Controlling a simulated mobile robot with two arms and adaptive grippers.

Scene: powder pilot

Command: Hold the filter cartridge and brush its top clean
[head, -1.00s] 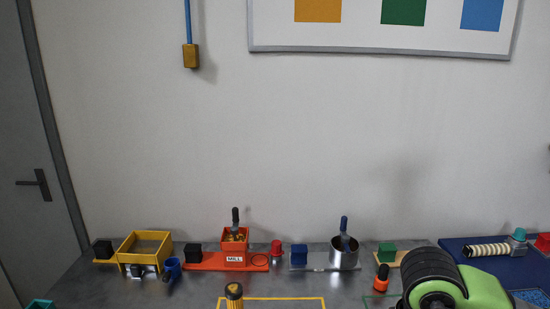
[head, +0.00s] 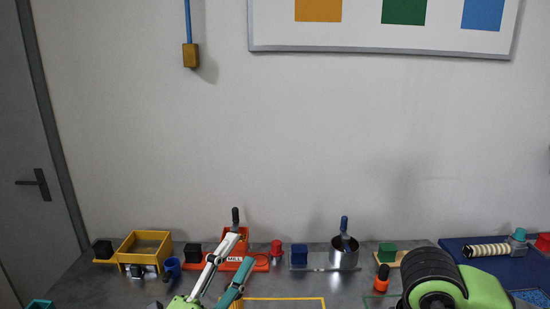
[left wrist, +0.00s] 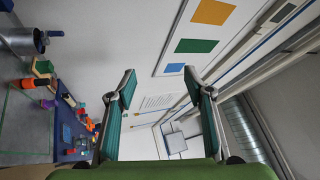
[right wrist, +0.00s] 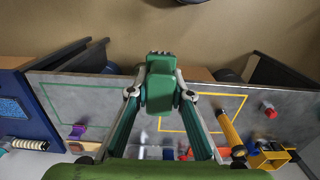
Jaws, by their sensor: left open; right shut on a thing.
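In the left wrist view (left wrist: 159,84) nothing is between the fingers. My right gripper (right wrist: 160,95) is shut on a green block-like thing with a grey end (right wrist: 160,80), apparently the brush.
Along the back of the grey table stand a yellow tray (head: 146,238), an orange mill station (head: 255,264), a metal pot with a scoop (head: 343,257) and a green block (head: 387,252). A blue mat (head: 460,246) with a ribbed cylinder (head: 486,250) lies at right.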

